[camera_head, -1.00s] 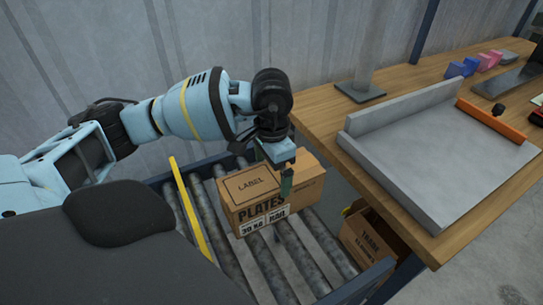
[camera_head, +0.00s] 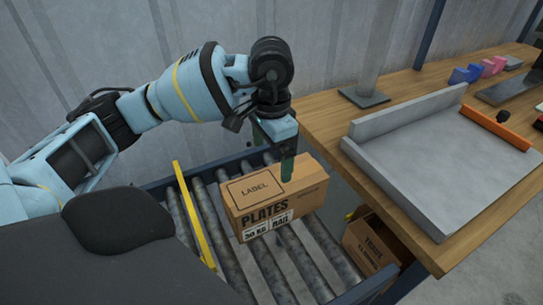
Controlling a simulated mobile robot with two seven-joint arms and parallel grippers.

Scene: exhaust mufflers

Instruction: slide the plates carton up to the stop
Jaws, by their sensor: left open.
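The plates carton (camera_head: 275,212), a brown cardboard box with a label panel on top and "PLATES" on its front, sits upright on a roller conveyor (camera_head: 222,252). A yellow bar (camera_head: 194,215) lies over the rollers left of the carton, with a gap between them; it looks like the stop. My left gripper (camera_head: 272,152) is open and empty, fingers pointing down, at the carton's far top side. The nearer finger overlaps the carton top in the picture; whether it touches cannot be told. My right gripper is not in view.
A wooden bench (camera_head: 315,116) on the right bears a grey tray-like plate (camera_head: 440,165) with raised edges and an orange bar (camera_head: 495,128). A second open carton (camera_head: 368,243) stands low beside the conveyor. A corrugated wall (camera_head: 70,60) rises behind.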

